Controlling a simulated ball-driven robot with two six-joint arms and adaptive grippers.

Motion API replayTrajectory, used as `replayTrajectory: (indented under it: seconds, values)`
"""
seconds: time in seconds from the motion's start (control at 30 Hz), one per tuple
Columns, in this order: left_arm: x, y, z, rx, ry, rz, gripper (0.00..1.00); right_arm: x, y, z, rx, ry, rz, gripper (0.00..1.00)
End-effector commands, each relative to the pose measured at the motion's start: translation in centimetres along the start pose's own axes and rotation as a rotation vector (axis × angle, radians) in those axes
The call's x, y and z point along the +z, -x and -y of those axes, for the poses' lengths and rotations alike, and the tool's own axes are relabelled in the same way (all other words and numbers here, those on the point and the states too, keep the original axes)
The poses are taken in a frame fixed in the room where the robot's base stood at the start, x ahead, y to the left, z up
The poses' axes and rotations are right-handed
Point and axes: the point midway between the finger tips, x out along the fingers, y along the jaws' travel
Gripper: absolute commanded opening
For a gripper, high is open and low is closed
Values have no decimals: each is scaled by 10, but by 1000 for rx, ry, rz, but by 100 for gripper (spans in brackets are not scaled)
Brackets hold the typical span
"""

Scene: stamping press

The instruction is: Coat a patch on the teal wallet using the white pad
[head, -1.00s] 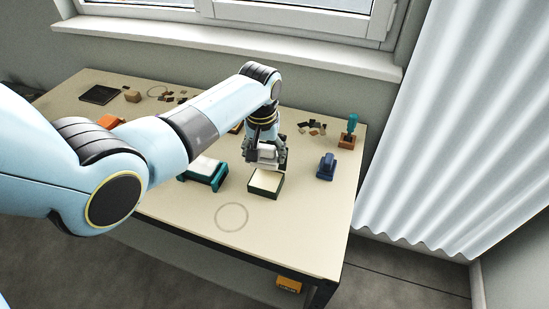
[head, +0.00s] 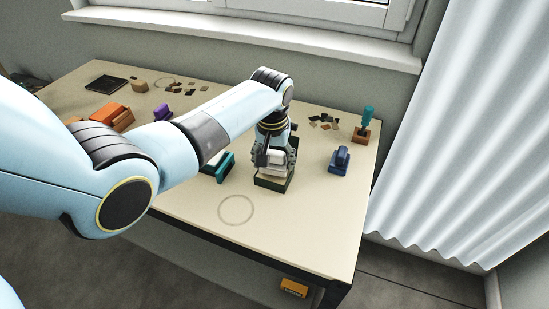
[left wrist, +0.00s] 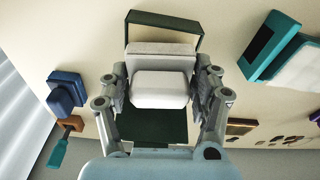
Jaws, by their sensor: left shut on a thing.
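My left gripper (head: 275,160) is shut on the white pad (head: 275,170), over the dark green open tray (head: 274,185). In the left wrist view the white pad (left wrist: 160,89) is between the fingers of my left gripper (left wrist: 160,95), with the green tray rim (left wrist: 165,19) around it; I cannot tell whether it touches the tray floor. A teal piece (head: 226,168), which I take for the wallet, lies left of the tray, partly behind my arm. The left wrist view shows its teal edge (left wrist: 283,24) with a dark panel and white top. My right gripper is out of view.
A blue block-like tool (head: 340,160) and a teal-handled tool on a wooden base (head: 361,131) stand right of the tray. Small dark chips (head: 323,122) lie behind. Orange (head: 111,115) and purple (head: 162,112) pieces are at left. A ring mark (head: 236,210) lies on clear tabletop in front.

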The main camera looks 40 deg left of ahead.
Motion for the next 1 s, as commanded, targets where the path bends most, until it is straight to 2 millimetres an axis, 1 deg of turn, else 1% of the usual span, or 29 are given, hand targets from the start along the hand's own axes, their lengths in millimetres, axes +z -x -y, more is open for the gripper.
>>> replayTrajectory:
  seconds: [0.4, 1.0]
  values:
    - [0, 0, 0, 0, 0, -1, 39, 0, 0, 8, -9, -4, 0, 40]
    - [1, -7, 0, 0, 0, -1, 39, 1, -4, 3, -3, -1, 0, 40]
